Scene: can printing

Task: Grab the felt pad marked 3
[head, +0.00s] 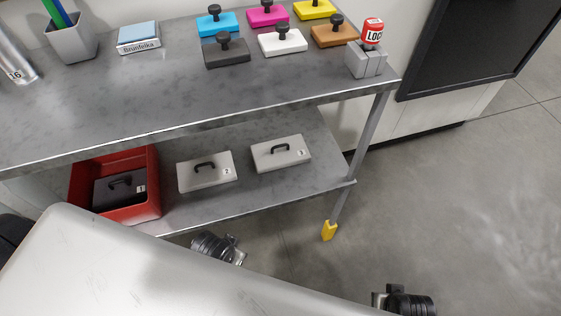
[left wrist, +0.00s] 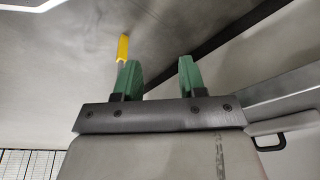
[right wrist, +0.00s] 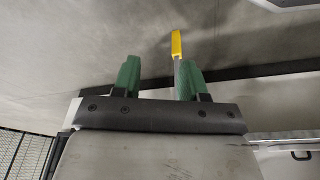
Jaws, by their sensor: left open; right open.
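Two pale flat pads with black handles, a left one (head: 207,171) and a right one (head: 281,153), lie on the lower shelf. A dark pad (head: 119,188) with a handle lies inside a red bin (head: 150,206) on the same shelf. Each carries a small white tag, too small to read, so I cannot tell which is marked 3. My left gripper (left wrist: 159,72) shows in the left wrist view with green fingers apart and nothing between them. My right gripper (right wrist: 158,74) is likewise open and empty. Neither gripper is clearly visible in the head view.
The metal table's top (head: 110,104) overhangs the shelf (head: 259,195). On it stand several coloured knobbed blocks, a grey holder with a red-labelled piece (head: 372,32), a blue-and-white box (head: 138,37) and a pen cup (head: 73,42). A yellow-footed leg (head: 329,231) stands right. Floor beyond is clear.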

